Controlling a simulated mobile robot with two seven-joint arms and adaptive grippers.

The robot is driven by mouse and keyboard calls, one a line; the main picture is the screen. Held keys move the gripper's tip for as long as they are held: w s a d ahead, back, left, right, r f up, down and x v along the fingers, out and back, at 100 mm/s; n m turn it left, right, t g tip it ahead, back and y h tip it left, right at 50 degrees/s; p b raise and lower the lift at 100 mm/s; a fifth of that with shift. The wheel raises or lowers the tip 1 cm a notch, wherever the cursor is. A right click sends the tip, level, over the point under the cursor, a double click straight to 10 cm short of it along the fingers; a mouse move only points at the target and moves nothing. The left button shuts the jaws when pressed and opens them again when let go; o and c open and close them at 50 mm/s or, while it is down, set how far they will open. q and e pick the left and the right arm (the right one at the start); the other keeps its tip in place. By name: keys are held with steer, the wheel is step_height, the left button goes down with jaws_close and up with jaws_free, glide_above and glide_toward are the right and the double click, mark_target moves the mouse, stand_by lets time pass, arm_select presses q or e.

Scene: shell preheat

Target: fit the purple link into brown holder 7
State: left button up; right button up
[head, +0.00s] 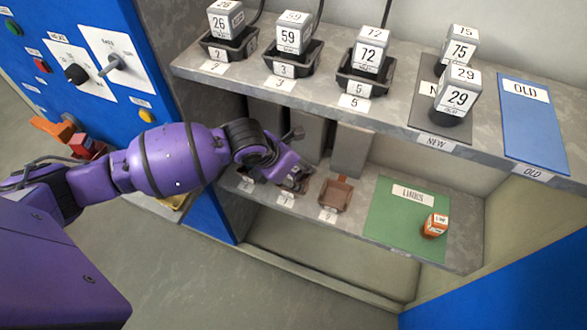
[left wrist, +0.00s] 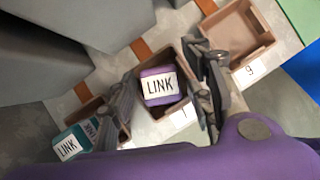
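The purple link (left wrist: 158,87), with a white LINK label, sits inside the walls of a brown holder (left wrist: 172,107) in the left wrist view. That holder's label (left wrist: 183,113) is partly covered, so its number is not fully readable. How deep the link sits is hard to tell. My left gripper (left wrist: 165,92) is open, one finger on each side of the link, with gaps visible between fingers and link. In the head view my left gripper (head: 297,180) is low over the lower shelf and hides this holder. My right gripper is not in view.
Empty brown holder 9 (left wrist: 232,32) is right beside my finger. A teal link (left wrist: 70,145) is at the left. The green mat (head: 390,218) carries an orange link (head: 435,226). The upper shelf (head: 400,105) with numbered blocks overhangs. Grey boxes (head: 351,150) stand behind the holders.

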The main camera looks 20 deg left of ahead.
arm_select(q)
steer(key=p+v, duration=0.2)
steer(key=v, duration=1)
steer(key=shift+r, duration=0.25)
steer(key=s+d+f+n+t+h, duration=0.1)
steer(key=s+d+f+n, duration=0.3)
steer(key=s+f+n, duration=0.4)
steer(key=s+d+f+n+h, duration=0.25)
steer(key=s+f+n, duration=0.3)
steer(key=n, duration=0.35)
steer(key=s+a+f+n+y, duration=0.2)
steer(key=s+f+n, duration=0.1)
steer(key=s+n, duration=0.4)
steer(key=s+a+f+n+y, duration=0.2)
steer(key=s+n, duration=0.5)
steer(key=n, duration=0.1)
steer(key=s+a+f+n+y, duration=0.2)
steer(key=s+f+n, duration=0.1)
steer(key=s+n, duration=0.5)
steer(key=shift+a+f+t, duration=0.3)
steer(key=shift+a+t, duration=0.1)
